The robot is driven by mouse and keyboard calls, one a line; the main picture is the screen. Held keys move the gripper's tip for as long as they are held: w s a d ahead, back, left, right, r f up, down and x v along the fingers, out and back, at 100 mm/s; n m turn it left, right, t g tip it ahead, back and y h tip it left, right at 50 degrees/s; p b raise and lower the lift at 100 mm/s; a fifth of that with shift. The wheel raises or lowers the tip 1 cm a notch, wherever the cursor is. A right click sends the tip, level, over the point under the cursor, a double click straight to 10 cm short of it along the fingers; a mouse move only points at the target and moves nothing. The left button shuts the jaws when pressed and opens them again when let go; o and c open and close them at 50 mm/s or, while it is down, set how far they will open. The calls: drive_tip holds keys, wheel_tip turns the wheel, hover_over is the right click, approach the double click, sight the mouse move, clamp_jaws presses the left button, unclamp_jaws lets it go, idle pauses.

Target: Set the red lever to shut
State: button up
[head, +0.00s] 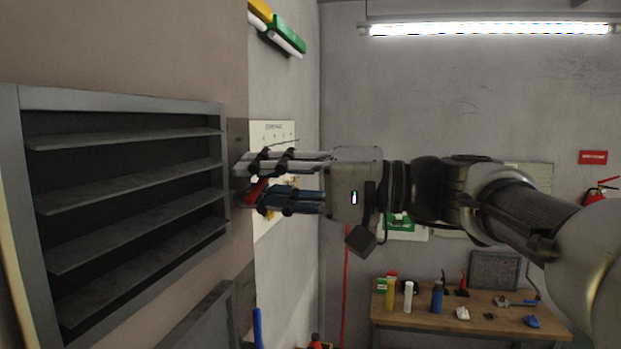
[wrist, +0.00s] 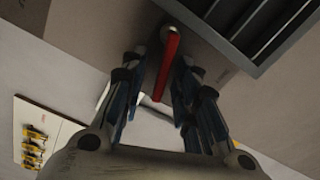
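The red lever (head: 257,190) is on the wall just right of the slatted vent. In the head view it is mostly hidden by my fingers. In the wrist view the red bar (wrist: 168,65) runs from a pale round hub (wrist: 168,33) toward my palm. My gripper (head: 252,183) is at the lever, its fingers pointing at the wall. The wrist view shows my gripper (wrist: 163,72) with fingers apart on either side of the bar. A gap shows on both sides, so I see no firm grip. Any markings for the lever's settings are not visible.
A grey slatted vent (head: 222,150) stands out beside the lever; it also shows in the wrist view (wrist: 258,55). A pale board (head: 272,131) hangs behind my gripper. A wooden workbench (head: 400,312) with bottles and tools stands lower right. A fire extinguisher (head: 600,192) is far right.

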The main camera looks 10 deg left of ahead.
sight(256, 187)
drive_tip(key=shift+c, duration=0.5)
clamp_jaws()
drive_tip(key=shift+b, duration=0.4)
drive_tip(key=n+b, duration=0.2)
drive_tip(key=b, duration=0.1)
drive_tip(key=n+b, duration=0.1)
drive_tip(key=shift+s+r+n, duration=0.35)
drive_tip(key=shift+r+n, duration=0.05)
drive_tip(key=shift+s+r+n+b, duration=0.25)
drive_tip(key=shift+n+b, duration=0.55)
drive_tip(key=shift+n, duration=0.1)
drive_tip(key=shift+s+r+n+b, duration=0.25)
drive_tip(key=shift+s+n+b, duration=0.05)
drive_tip(key=shift+n+b, duration=0.6)
drive_tip(key=shift+s+r+n+b, duration=0.25)
drive_tip(key=shift+n+b, duration=0.5)
drive_tip(key=shift+n, duration=0.15)
drive_tip(key=shift+r, duration=0.1)
drive_tip(key=shift+o, duration=0.5)
unclamp_jaws()
